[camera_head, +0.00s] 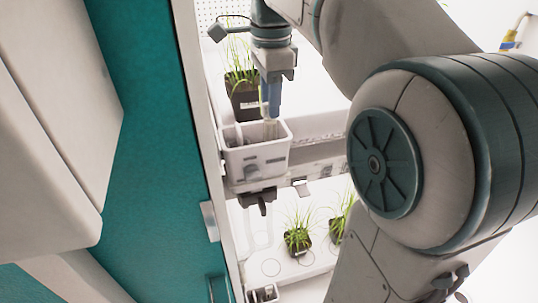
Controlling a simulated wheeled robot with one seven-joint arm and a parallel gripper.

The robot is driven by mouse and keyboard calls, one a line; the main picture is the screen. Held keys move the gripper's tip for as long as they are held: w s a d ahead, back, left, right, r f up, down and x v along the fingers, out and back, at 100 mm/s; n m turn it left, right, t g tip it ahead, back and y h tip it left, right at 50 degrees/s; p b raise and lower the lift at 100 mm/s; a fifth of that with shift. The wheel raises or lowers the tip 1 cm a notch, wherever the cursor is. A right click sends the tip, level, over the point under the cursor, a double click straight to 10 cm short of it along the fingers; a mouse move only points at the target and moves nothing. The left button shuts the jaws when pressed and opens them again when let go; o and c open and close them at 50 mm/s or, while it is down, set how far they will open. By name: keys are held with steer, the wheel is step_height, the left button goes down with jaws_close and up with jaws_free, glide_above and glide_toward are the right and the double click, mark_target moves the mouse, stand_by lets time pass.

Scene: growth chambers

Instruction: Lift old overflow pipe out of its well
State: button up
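My gripper (270,112) points straight down over a white, open-topped box-shaped well (257,160) at the edge of the upper shelf. Its blue fingertips reach down to about the well's rim. A pale, upright piece, likely the old overflow pipe (270,129), shows just below the fingertips inside the well. The fingers look close together and are seen nearly edge-on, so I cannot tell whether they grip the pipe. The pipe's lower part is hidden by the well's front wall.
A potted grass plant (244,100) stands close behind the well. A lower shelf (290,268) holds more potted grass (298,238). A teal panel (150,150) borders the left side.

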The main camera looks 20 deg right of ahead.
mark_target(270, 121)
steer(key=shift+s+a+f+p, duration=0.1)
steer(key=shift+f+p, duration=0.05)
steer(key=shift+f, duration=1.15)
steer(key=shift+s+f+p, duration=0.1)
steer(key=shift+f+p, duration=0.05)
steer(key=shift+f, duration=1.15)
steer(key=shift+c, duration=0.4)
jaws_close()
